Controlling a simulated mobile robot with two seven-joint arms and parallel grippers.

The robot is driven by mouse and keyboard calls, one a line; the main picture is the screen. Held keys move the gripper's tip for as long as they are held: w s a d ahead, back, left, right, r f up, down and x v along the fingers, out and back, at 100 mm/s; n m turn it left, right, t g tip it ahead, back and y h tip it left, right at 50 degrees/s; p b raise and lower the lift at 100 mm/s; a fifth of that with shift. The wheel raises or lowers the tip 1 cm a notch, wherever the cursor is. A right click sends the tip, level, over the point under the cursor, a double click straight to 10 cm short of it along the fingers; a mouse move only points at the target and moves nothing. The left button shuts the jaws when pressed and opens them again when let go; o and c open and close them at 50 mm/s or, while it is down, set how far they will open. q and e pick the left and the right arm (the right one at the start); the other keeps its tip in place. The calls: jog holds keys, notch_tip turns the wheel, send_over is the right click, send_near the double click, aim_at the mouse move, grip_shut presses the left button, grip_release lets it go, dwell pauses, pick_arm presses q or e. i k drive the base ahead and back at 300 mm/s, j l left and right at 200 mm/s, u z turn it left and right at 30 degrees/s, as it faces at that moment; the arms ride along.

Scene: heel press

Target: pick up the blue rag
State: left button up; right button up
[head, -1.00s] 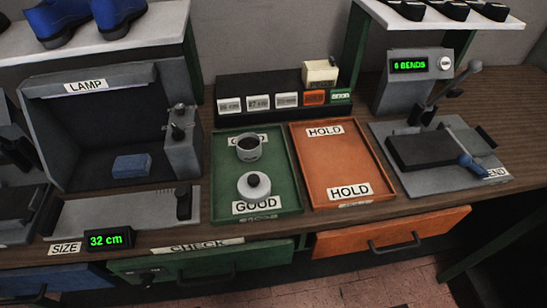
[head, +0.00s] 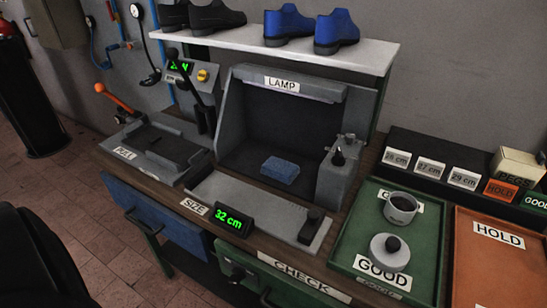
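The blue rag (head: 280,170) lies as a small folded block on the floor of the dark lamp box (head: 290,125), in the middle of the head view. Nothing touches it from above, and its top and front show clearly. Neither of my grippers is in view.
A size gauge (head: 262,212) with a 32 cm display lies in front of the lamp box. A lever device (head: 160,150) stands left. The box's right side carries a switch block (head: 338,170).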

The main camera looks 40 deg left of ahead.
aim_at(279, 169)
jog(key=u, duration=1.1)
jog(key=i+j+z, duration=0.1)
jog(key=j+z, duration=0.2)
jog(key=z, duration=0.15)
jog(key=j+z, duration=0.3)
jog(key=z, duration=0.2)
jog(key=j+z, duration=0.45)
jog(key=i+l, duration=0.05)
